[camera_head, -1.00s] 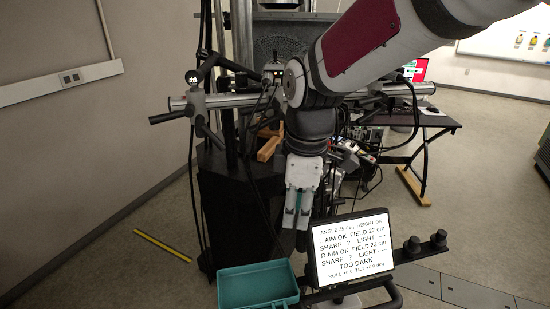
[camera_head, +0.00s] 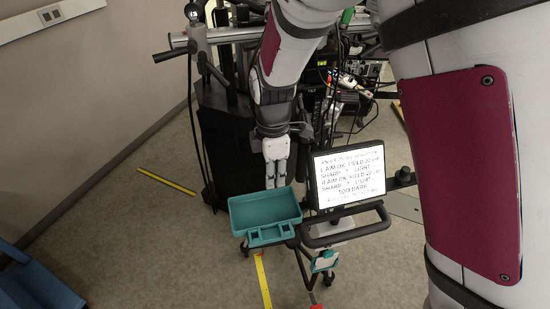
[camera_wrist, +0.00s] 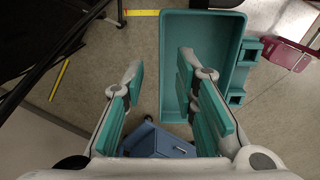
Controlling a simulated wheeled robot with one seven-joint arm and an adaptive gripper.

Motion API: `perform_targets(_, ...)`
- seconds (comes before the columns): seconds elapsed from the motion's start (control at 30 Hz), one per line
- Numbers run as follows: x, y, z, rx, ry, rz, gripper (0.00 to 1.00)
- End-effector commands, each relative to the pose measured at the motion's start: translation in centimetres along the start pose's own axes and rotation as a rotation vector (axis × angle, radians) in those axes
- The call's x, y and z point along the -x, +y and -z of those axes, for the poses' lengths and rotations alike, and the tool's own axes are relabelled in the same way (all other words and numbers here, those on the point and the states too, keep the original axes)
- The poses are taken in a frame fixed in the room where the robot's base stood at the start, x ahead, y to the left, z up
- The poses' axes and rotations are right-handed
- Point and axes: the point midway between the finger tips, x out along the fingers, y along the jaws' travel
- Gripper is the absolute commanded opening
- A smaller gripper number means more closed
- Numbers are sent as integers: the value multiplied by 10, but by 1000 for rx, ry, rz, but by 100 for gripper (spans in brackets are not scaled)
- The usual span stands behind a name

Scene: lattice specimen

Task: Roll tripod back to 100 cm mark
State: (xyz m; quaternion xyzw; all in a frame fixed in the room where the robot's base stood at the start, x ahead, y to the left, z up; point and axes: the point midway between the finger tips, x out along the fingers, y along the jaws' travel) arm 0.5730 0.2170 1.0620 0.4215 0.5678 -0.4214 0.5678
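The tripod stand (camera_head: 303,266) is in the lower middle of the head view. It carries a lit screen (camera_head: 348,172), a dark handlebar (camera_head: 345,233) and an open teal tray (camera_head: 265,235). Its feet are partly hidden by the tray and handlebar. A yellow floor strip (camera_head: 263,282) with a red mark (camera_head: 260,253) runs beside it; I cannot read a 100 cm mark. My gripper (camera_head: 276,183) points down just behind the tray.
A dark frame with a horizontal rail (camera_head: 178,42) and cables stands behind my gripper. Another yellow strip (camera_head: 167,180) lies on the floor at left. A blue object (camera_head: 38,284) is at the lower left. Floor between them is clear.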

Motion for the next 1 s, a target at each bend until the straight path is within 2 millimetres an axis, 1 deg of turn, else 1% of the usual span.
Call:
perform_targets(0.03, -9, -2, 0, -1, -2, 4, 27)
perform_targets(0.1, -20, -2, 0, -1, -1, 4, 27)
perform_targets(0.3, -41, -1, 0, -1, 0, 2, 27)
perform_targets(0.47, -47, 0, 0, -1, 0, 0, 27)
perform_targets(0.7, -48, 0, 0, -1, 0, 0, 27)
perform_targets(0.73, -48, 0, 0, -1, 0, 0, 24)
perform_targets(0.83, -48, 0, 0, -1, 0, 0, 2)
perform_targets(0.87, -48, 0, 0, -1, 0, 0, 0)
perform_targets(1.0, -48, 0, 0, -1, 0, 0, 0)
